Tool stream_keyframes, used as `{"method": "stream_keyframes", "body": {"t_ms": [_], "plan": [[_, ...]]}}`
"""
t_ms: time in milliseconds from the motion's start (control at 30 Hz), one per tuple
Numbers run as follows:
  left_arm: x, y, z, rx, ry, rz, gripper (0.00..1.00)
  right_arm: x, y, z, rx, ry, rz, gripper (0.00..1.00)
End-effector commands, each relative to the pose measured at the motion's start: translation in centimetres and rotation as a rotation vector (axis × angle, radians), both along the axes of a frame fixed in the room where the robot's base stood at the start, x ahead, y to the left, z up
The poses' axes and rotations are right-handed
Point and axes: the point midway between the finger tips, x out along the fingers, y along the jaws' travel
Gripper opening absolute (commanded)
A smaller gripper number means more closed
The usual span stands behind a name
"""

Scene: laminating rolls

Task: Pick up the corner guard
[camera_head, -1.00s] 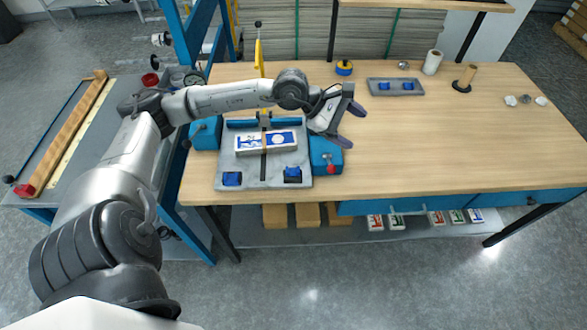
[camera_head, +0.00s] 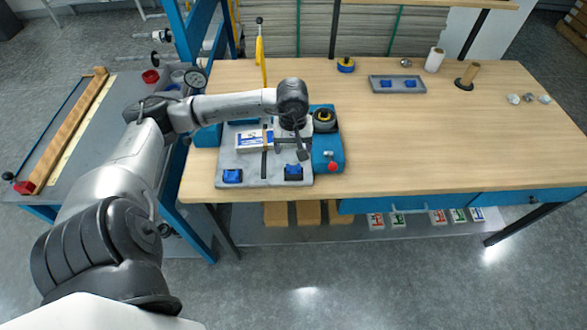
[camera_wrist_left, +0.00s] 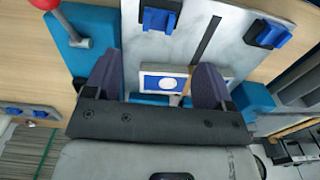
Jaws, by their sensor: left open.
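The corner guards appear to be the small blue blocks. One sits at the front left of the grey plate (camera_head: 222,160) of the press, a blue block (camera_head: 232,176), and another at its front right, a blue block (camera_head: 293,172). They also show in the left wrist view, one near the top middle (camera_wrist_left: 160,16) and one at the upper right (camera_wrist_left: 268,33). Two more blue blocks (camera_head: 386,84) lie in a grey tray (camera_head: 373,90). My left gripper (camera_wrist_left: 157,82) is open above the press. A white-and-blue box (camera_head: 252,141) shows between its fingers, apparently below them. My right gripper is out of view.
The press's blue housing with a red knob (camera_head: 332,166) stands close right of my left gripper. A yellow lever (camera_head: 260,60) rises behind. Rolls (camera_head: 434,60) stand at the back. The right side of the wooden table (camera_head: 440,140) is mostly clear.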

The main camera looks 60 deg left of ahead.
Motion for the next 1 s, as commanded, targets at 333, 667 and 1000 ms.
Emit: {"method": "stream_keyframes", "body": {"t_ms": [333, 667, 1000], "plan": [[0.0, 0.0, -4.1, -0.001, 0.0, 0.002, 0.77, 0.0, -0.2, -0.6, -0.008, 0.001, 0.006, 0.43], [-0.1, -0.5, -7.0, -0.005, 0.001, 0.003, 0.77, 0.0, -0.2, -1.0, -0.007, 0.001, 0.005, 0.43], [-0.1, -0.5, -9.5, 0.0, 0.0, 0.002, 0.77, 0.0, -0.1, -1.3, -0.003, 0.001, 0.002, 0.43]]}}
